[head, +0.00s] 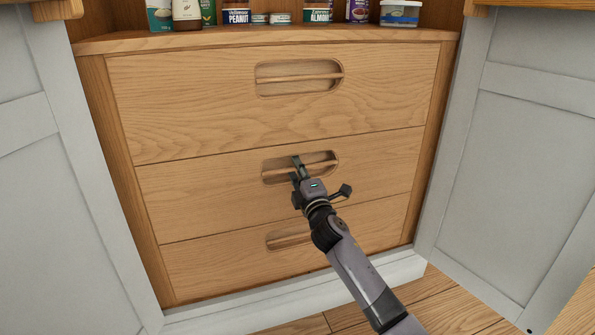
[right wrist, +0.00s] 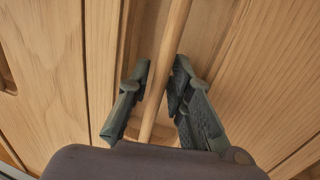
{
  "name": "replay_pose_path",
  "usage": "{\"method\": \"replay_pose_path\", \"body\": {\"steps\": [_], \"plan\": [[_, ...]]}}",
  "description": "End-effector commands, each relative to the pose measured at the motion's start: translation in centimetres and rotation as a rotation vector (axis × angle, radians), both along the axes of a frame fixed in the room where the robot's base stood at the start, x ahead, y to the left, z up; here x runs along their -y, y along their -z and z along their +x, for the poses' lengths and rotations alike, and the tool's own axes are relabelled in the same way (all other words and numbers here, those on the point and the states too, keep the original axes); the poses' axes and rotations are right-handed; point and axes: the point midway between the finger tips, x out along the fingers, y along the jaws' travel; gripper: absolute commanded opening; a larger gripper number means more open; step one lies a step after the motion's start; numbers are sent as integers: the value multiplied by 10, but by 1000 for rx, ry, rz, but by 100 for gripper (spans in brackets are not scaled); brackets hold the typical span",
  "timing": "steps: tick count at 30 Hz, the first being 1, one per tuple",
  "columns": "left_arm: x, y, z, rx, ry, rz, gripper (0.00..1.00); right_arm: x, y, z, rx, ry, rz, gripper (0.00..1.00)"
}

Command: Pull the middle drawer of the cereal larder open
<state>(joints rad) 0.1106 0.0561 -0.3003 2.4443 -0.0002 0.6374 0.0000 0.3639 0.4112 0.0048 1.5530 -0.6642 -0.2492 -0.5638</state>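The larder has three wooden drawers, one above the other, and all look shut and flush. The middle drawer (head: 205,190) has an oval recess with a wooden bar handle (head: 322,164) across it. My right gripper (head: 299,166) is at the left part of that recess. In the right wrist view, the bar (right wrist: 176,28) runs between the two fingers of my right gripper (right wrist: 158,85). The fingers are apart, with a small gap showing between the left finger and the bar; the right finger is very close to it. My left gripper is not in view.
The top drawer (head: 200,110) is above and the bottom drawer (head: 215,270) below. Jars and tubs stand on the shelf (head: 180,40) above. Grey open doors flank the larder at left (head: 50,220) and right (head: 520,160). Wooden floor (head: 440,300) shows in front.

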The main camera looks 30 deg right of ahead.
Motion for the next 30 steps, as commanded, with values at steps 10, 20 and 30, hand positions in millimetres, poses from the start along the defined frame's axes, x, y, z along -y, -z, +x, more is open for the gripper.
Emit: {"method": "replay_pose_path", "body": {"steps": [10, 20, 30], "plan": [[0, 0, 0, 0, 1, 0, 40, 0, 0, 0, 0, 0, 0, 8], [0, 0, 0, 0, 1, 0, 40, 0, 0, 0, 0, 0, 1, 0], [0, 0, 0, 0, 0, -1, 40, 0, 1, 0, -1, -1, 1, 0]]}}
